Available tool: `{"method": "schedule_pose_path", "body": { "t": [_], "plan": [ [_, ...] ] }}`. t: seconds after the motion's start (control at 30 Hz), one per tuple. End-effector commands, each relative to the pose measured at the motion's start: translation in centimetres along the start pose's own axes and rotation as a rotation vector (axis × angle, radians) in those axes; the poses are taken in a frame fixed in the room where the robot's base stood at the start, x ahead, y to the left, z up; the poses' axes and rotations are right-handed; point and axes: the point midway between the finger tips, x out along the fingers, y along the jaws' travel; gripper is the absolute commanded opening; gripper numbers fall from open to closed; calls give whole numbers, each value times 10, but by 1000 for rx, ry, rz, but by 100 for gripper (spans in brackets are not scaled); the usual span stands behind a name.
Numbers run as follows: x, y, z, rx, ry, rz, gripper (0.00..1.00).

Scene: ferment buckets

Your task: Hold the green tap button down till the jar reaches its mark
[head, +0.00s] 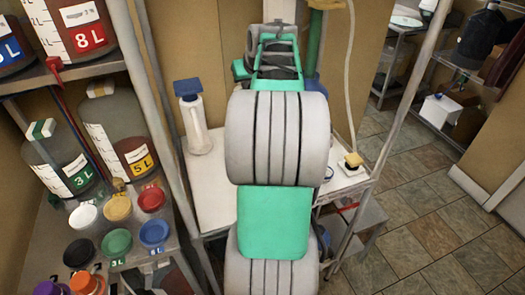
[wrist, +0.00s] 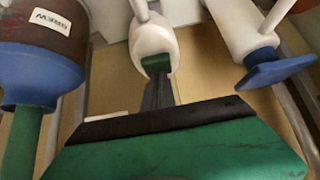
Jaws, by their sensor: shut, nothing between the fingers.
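In the wrist view my gripper (wrist: 157,80) is shut and empty, its dark fingers together. Their tips meet or overlap a green patch, seemingly the tap button (wrist: 156,62), on a rounded white fitting (wrist: 152,38). I cannot tell whether the button is pressed down. In the head view my own arm covers the middle of the bench, hiding the gripper and the button. I cannot make out the jar being filled, its level or its mark in either view.
The white bench (head: 209,190) holds a white bottle with a blue top (head: 195,125). A brown vessel with a blue base (wrist: 45,65) stands left in the wrist view. A shelf at left holds large labelled jars (head: 85,35) and several coloured lids (head: 117,207). Tiled floor (head: 430,240) is clear at right.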

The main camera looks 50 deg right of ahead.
Motion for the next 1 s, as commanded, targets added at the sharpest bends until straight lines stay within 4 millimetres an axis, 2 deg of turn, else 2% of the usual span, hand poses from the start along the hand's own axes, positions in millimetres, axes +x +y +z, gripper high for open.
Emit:
{"method": "schedule_pose_path", "body": {
  "t": [0.17, 0.57, 1.0],
  "plan": [
    [-1, 0, 0, 1, -4, -1, 0],
    [-46, 0, -39, 0, -2, 0, 0],
    [-46, 0, -38, 0, -1, 0, 0]
  ]
}}
